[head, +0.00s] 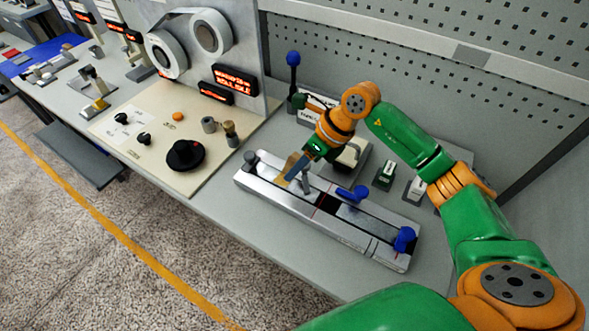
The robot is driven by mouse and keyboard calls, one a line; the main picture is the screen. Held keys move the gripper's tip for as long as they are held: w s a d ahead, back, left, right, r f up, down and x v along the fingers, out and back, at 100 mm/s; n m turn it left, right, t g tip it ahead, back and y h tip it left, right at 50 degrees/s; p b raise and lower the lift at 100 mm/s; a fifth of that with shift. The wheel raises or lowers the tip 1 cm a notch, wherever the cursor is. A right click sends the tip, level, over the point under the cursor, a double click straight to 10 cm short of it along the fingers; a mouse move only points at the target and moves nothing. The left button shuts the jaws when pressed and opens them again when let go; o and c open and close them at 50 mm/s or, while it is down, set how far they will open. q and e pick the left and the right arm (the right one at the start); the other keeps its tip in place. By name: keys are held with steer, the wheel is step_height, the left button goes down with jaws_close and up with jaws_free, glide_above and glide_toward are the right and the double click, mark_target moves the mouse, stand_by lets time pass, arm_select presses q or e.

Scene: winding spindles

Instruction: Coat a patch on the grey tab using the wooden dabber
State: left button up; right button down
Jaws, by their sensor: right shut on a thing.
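My right gripper (298,167) reaches in from the right over the left half of a long silver fixture (383,250). It is shut on the wooden dabber (291,163), a small tan piece that shows beside the fingers. The fingers hide part of it. The dabber is low over the fixture's left part; I cannot tell whether its tip touches. A grey upright piece (307,181) stands on the fixture just right of the fingers. I cannot clearly make out the grey tab or any coated patch. My left gripper is not in view.
Blue handles (404,238) sit on the fixture's middle and right end. A blue-knobbed lever (293,60) and small green-and-white blocks (385,175) stand behind. A cream panel with knobs (185,154) lies left. A perforated wall closes the back.

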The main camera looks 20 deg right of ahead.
step_height(320, 180, up, 2)
steer(key=shift+r+p, duration=0.2)
steer(key=shift+p, duration=0.45)
